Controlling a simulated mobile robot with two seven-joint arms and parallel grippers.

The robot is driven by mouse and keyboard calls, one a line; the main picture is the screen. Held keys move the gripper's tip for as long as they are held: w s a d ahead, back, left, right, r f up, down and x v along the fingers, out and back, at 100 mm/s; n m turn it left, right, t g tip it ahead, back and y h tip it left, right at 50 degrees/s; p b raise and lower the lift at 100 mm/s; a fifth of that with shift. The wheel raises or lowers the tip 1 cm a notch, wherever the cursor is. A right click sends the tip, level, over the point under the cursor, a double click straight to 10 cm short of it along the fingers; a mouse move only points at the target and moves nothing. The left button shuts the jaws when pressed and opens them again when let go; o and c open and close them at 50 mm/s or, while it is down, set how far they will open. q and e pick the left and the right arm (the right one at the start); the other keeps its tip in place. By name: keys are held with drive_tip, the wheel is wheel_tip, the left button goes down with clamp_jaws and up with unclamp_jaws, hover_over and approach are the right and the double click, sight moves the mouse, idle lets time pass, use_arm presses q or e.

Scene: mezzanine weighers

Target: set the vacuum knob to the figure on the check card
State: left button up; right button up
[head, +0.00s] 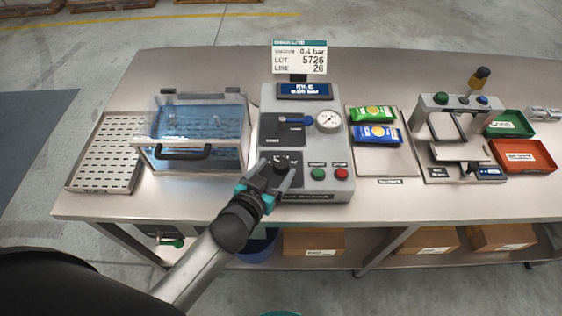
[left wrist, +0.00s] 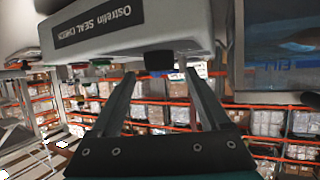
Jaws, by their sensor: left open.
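The check card (head: 300,57) stands above the grey seal-check unit (head: 270,105) and reads vacuum 0.4 bar, lot 5726, line 26. The unit's blue display (head: 304,90) reads 0.00 bar. The black vacuum knob (head: 281,162) is low on the unit's left side; its pointer is too small to read. My left gripper (head: 275,173) is open at the knob. In the left wrist view, a dark block, seemingly the knob (left wrist: 158,62), shows between the open fingertips (left wrist: 160,75), apparently without contact. My right gripper is not in view.
A blue lever (head: 296,119), a gauge (head: 329,121), a green button (head: 318,173) and a red button (head: 341,173) are on the unit. A clear-lidded chamber (head: 190,130) stands left. Two packets lie on a plate (head: 394,163) to the right. The bench front is clear.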

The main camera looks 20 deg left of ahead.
sight(280, 164)
use_arm(q)
drive_tip(key=shift+x, duration=2.1)
drive_tip(key=shift+c, duration=0.2)
clamp_jaws()
